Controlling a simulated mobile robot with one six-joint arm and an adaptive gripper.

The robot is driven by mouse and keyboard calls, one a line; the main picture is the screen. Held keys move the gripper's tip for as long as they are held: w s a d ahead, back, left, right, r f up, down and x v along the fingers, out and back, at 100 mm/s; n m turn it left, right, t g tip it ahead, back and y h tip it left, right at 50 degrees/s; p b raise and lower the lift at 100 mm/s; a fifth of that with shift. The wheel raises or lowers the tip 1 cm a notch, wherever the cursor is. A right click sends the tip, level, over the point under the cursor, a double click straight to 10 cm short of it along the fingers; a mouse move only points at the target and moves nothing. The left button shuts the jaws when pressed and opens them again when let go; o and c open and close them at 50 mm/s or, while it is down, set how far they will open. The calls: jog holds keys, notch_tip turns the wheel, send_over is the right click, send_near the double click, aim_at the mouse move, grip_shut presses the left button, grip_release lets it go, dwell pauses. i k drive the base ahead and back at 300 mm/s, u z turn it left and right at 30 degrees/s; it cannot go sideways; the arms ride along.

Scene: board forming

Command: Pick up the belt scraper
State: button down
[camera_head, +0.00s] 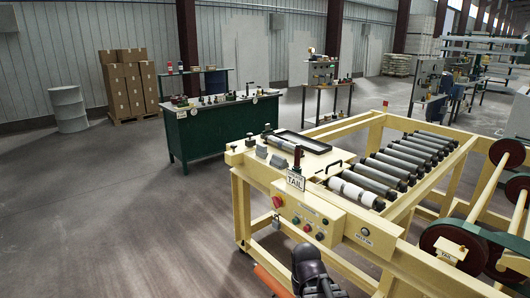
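I cannot tell for sure which item is the belt scraper. Small loose items lie on the cream top plate (318,160) of the machine's tail end: a grey block (262,152), another grey piece (278,162), and a dark red-and-black upright part (297,158). A black-rimmed tray (318,148) lies behind them, with a pale cylindrical item (281,144) near its left end. Part of my arm, black and orange, shows at the bottom edge in front of the machine. My gripper's fingers are not visible.
A roller bed (408,158) runs back right from the plate. A green workbench (215,135) with small tools stands behind.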

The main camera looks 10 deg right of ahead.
aim_at(261, 151)
jog(key=u, duration=0.25)
jog(key=i, duration=1.85)
jog(key=z, duration=0.3)
